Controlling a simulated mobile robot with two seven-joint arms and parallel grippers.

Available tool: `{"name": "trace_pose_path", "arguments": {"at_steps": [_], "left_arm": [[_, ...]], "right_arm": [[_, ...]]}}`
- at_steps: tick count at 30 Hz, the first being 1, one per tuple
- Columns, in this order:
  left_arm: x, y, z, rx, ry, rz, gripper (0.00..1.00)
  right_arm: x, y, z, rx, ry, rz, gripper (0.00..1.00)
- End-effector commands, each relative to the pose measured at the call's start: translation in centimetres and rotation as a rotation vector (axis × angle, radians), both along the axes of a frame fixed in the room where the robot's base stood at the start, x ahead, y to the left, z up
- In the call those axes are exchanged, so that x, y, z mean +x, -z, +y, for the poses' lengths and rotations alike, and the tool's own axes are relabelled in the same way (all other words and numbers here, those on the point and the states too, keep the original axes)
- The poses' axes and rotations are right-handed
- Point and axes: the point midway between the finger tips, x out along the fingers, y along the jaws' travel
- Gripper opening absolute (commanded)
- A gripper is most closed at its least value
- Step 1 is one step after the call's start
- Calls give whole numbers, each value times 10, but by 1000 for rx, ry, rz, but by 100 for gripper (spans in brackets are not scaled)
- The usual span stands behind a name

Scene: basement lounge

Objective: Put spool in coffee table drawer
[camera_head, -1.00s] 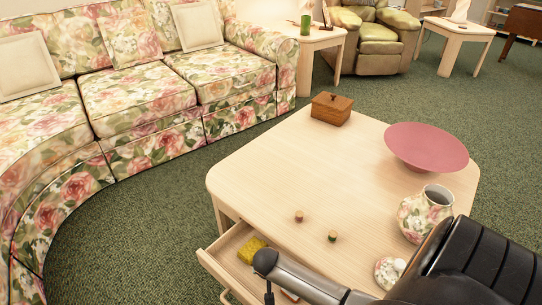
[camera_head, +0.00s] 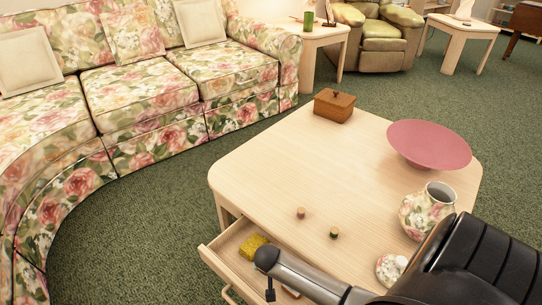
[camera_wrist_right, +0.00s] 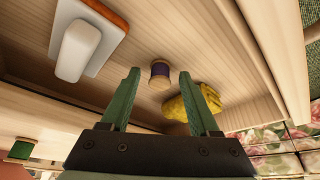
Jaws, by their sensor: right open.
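The coffee table drawer (camera_head: 213,258) is pulled open at the near left of the coffee table (camera_head: 265,170). In the right wrist view a spool with dark purple thread (camera_wrist_right: 159,78) stands on the drawer's wooden floor (camera_wrist_right: 215,60). My right gripper (camera_wrist_right: 160,73) is open, its green fingertips to either side of this spool in the picture; contact cannot be told. The head view does not show this spool; my right arm covers part of the drawer. Two small spools stand on the tabletop, one reddish (camera_head: 301,213) and one green (camera_head: 334,233). My left gripper is out of view.
A yellow sponge (camera_head: 253,246) lies in the drawer, also seen beside the spool in the wrist view (camera_wrist_right: 197,102). A white and orange object (camera_wrist_right: 80,48) lies there too. The tabletop holds a wooden box (camera_head: 333,106), pink bowl (camera_head: 428,145), floral vase (camera_head: 425,212) and floral lidded pot (camera_head: 390,269).

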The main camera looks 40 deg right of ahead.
Motion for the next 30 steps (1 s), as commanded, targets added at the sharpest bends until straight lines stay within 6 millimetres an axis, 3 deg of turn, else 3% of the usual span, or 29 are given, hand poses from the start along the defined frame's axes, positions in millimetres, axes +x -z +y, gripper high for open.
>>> {"name": "trace_pose_path", "arguments": {"at_steps": [15, 23, 26, 30], "left_arm": [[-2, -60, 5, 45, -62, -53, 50], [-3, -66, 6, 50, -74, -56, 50], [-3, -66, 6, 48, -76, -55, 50], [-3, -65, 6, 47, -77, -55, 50]], "right_arm": [[-25, -94, 27, 2, 1, 0, 62], [-31, -111, 33, 0, 0, 0, 62], [-29, -113, 35, 0, -12, -14, 62], [-4, -133, 46, -2, -142, -150, 62]]}}
